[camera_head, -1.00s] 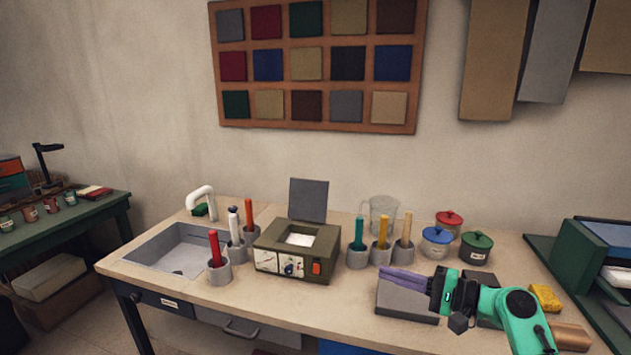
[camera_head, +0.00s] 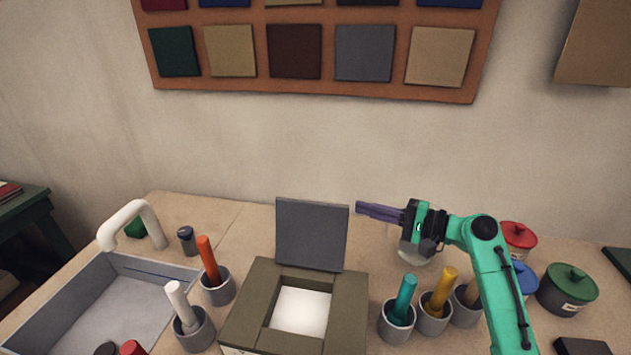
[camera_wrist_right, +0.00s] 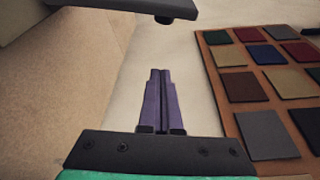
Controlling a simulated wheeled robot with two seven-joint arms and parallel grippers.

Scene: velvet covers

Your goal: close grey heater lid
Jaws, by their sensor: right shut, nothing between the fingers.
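The grey heater lid (camera_head: 311,234) stands open, upright at the back of the olive heater box (camera_head: 245,305). A white surface (camera_head: 300,311) shows in the box's square opening. My right gripper (camera_head: 360,210) is shut and empty, its purple fingers pointing left, just right of the lid's upper right edge in the head view. Whether it touches the lid cannot be told, but a gap shows. In the right wrist view the shut fingers (camera_wrist_right: 161,75) point at the wall, and a dark grey panel edge (camera_wrist_right: 130,8), likely the lid, crosses the top. My left gripper is not in view.
Grey cups with coloured sticks stand left (camera_head: 217,288) and right (camera_head: 397,322) of the heater. A sink (camera_head: 105,305) with a white tap (camera_head: 135,215) is at left. A glass jug (camera_head: 415,250) and lidded pots (camera_head: 567,288) are at right.

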